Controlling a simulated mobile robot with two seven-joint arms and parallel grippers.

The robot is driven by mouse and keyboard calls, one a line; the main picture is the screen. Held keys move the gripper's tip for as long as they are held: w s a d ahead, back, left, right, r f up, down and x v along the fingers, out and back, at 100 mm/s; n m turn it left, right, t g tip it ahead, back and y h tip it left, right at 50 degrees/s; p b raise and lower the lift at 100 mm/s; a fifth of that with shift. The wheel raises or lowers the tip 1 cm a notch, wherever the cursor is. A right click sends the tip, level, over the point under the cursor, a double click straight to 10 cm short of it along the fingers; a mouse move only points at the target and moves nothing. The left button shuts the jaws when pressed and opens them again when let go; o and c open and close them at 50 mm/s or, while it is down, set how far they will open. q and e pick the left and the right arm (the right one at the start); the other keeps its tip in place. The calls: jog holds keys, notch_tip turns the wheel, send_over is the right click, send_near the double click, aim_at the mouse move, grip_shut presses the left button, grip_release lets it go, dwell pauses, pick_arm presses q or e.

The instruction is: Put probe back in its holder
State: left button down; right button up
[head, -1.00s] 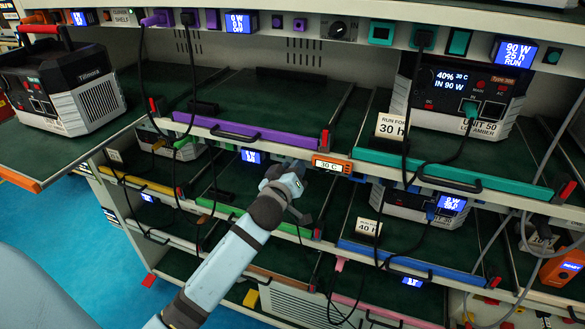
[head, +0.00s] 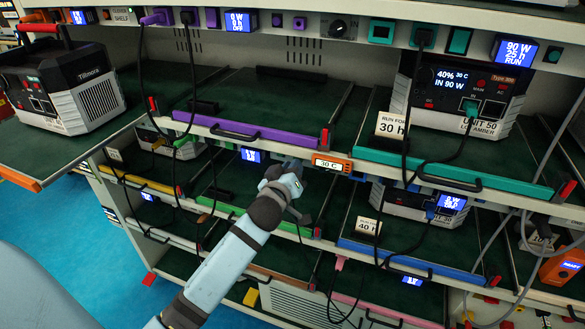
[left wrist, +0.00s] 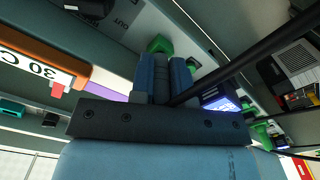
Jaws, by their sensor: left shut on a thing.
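My left gripper (head: 287,172) reaches in from below to just under the orange thermometer reading 30 C (head: 332,163), at the front edge of the upper shelf. In the left wrist view its two blue fingers (left wrist: 164,75) are closed together. The thing between them is mostly hidden and seems to be the probe. A thin black rod or cable (left wrist: 245,58) runs from beside the fingers to the upper right. The orange thermometer (left wrist: 40,62) is left of the fingers there, apart from them. I cannot make out the holder. My right gripper is not in view.
A purple-edged tray (head: 250,132) lies above my gripper and a green-edged tray (head: 262,222) below. A teal-edged tray (head: 450,172) is at right with a power unit (head: 465,95). Black cables (head: 405,130) hang in front of the shelves. Another unit (head: 60,88) stands at left.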

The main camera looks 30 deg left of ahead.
pick_arm(q)
jog(key=shift+s+d, duration=0.15)
jog(key=shift+s, duration=0.55)
dwell(0.7)
jog(key=shift+v, duration=0.85)
